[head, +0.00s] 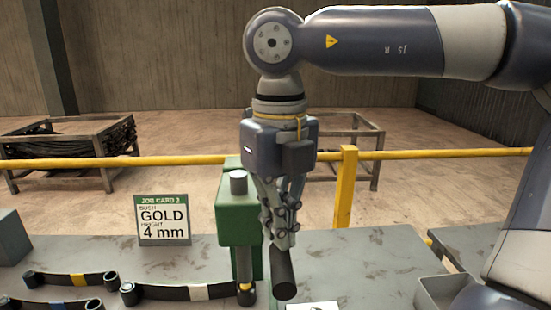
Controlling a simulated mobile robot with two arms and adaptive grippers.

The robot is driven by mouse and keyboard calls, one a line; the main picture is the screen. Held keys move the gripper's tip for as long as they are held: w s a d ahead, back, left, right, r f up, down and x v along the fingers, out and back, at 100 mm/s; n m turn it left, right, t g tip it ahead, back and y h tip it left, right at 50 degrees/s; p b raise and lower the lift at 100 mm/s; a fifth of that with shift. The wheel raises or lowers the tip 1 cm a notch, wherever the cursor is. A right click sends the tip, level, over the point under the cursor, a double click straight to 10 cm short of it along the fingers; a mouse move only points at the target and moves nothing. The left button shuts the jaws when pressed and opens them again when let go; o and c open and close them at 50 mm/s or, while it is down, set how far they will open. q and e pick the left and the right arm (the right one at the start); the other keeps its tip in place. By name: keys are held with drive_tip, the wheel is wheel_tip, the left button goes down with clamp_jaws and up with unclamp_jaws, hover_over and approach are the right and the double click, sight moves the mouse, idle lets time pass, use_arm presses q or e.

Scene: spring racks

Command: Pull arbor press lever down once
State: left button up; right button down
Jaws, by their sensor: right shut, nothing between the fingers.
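The green arbor press (232,222) stands on the grey bench, partly hidden behind my right gripper. A short grey cylinder shows at its top. The press's dark lever handle (284,278) slants down toward the camera, with its lower end near the bench's front. My right gripper (283,245) points downward in front of the press, its fingers shut and empty. Its fingertips are at the upper end of the handle in the picture; whether they touch it I cannot tell. The rest of the lever is hidden behind the gripper. My left gripper is out of view.
A job card (163,220) reading GOLD, 4 mm stands left of the press. Several dark leaf springs (175,292) with coloured bands lie at the front left. A grey tray (447,292) is at the right. A yellow rail (400,154) runs behind the bench.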

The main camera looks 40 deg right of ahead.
drive_tip(key=s+a+r+p, duration=0.1)
drive_tip(key=s+a+r, duration=0.2)
drive_tip(key=s+a, duration=0.4)
drive_tip(key=shift+s+r, duration=0.25)
drive_tip(key=shift+s, duration=0.4)
idle(0.8)
